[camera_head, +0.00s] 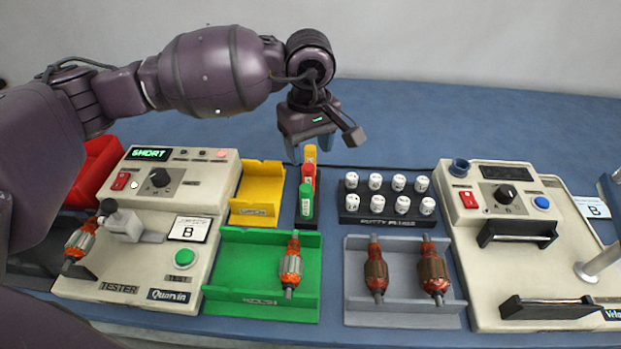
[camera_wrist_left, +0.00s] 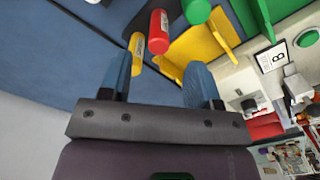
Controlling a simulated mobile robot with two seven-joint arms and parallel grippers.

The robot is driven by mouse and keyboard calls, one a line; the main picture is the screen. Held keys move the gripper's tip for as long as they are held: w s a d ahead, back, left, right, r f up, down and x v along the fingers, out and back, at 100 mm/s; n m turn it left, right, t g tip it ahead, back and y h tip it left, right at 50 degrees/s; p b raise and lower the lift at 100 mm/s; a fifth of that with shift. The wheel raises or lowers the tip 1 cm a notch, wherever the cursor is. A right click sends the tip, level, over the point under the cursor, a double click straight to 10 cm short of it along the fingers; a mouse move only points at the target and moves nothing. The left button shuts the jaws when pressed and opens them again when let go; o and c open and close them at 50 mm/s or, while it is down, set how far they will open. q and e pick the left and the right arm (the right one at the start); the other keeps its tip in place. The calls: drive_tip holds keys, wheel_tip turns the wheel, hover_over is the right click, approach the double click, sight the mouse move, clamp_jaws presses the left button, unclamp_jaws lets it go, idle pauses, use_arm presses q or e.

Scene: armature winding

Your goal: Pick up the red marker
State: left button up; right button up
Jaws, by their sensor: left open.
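The red marker (camera_head: 308,175) stands in a small dark rack (camera_head: 306,222), between a yellow marker (camera_head: 310,154) behind it and a green marker (camera_head: 306,198) in front. My left gripper (camera_head: 310,143) is open, just above the back end of this row. In the left wrist view, the red marker (camera_wrist_left: 158,32) is ahead of the two blue fingers of my gripper (camera_wrist_left: 160,76). The yellow marker (camera_wrist_left: 137,46) is closer to the fingers, and the green marker (camera_wrist_left: 196,10) is farther away. The gripper holds nothing. My right gripper is not in view.
A yellow bin (camera_head: 257,188) is left of the rack, and a block of white-capped pots (camera_head: 390,215) is right. A green tray (camera_head: 225,270) and a grey tray (camera_head: 405,312) holding armatures lie in front. A tester (camera_head: 150,255) stands left. The blue table (camera_head: 420,125) is clear behind.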

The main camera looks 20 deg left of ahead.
sight(309, 167)
use_arm(q)
wheel_tip(309, 167, down, 3)
drive_tip(key=shift+f, duration=0.1)
drive_tip(key=shift+f+b, duration=0.3)
drive_tip(key=shift+f, duration=0.35)
drive_tip(key=f, duration=0.4)
drive_tip(key=shift+w+a+f+b, duration=0.15)
drive_tip(key=shift+w+f+b, duration=0.05)
drive_tip(key=shift+f+b, duration=0.15)
drive_tip(key=shift+r, duration=0.1)
drive_tip(key=c, duration=1)
drive_tip(key=shift+r, duration=0.15)
